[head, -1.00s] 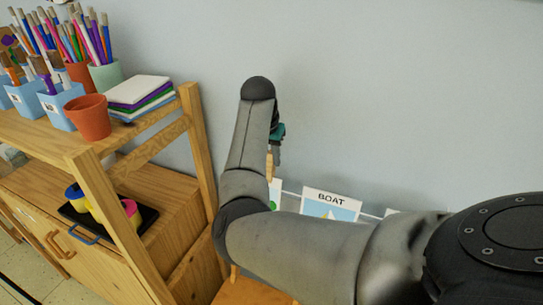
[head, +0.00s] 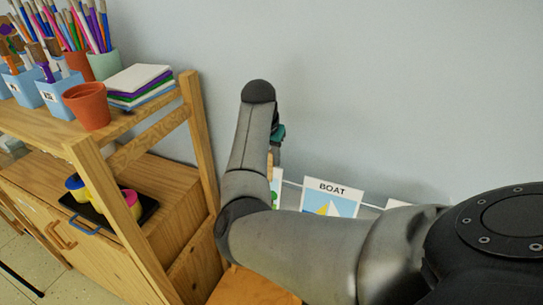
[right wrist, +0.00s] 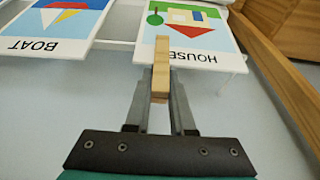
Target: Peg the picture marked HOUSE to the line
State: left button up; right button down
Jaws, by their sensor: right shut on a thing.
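My right gripper (right wrist: 158,115) is shut on a wooden peg (right wrist: 160,70). In the right wrist view the peg overlaps the top edge of the HOUSE picture (right wrist: 216,43), which appears upside down; I cannot tell whether it grips the paper. The line (right wrist: 112,45) runs along the pictures' top edges. In the head view the right gripper (head: 278,135) is mostly hidden behind my arm, with the peg (head: 270,162) below it. Only a strip of the HOUSE picture (head: 276,188) shows there. My left gripper is not in view.
The BOAT picture (head: 332,200) hangs beside HOUSE, with a gap between them. A wooden shelf (head: 190,130) with pots and brushes stands close on the left. The wall above the line is bare.

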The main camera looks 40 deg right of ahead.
jog(key=c, duration=0.7)
grip_release()
jog(key=shift+o, duration=0.4)
jog(key=shift+o, duration=0.9)
jog(key=p+v, duration=0.7)
jog(key=p, duration=0.1)
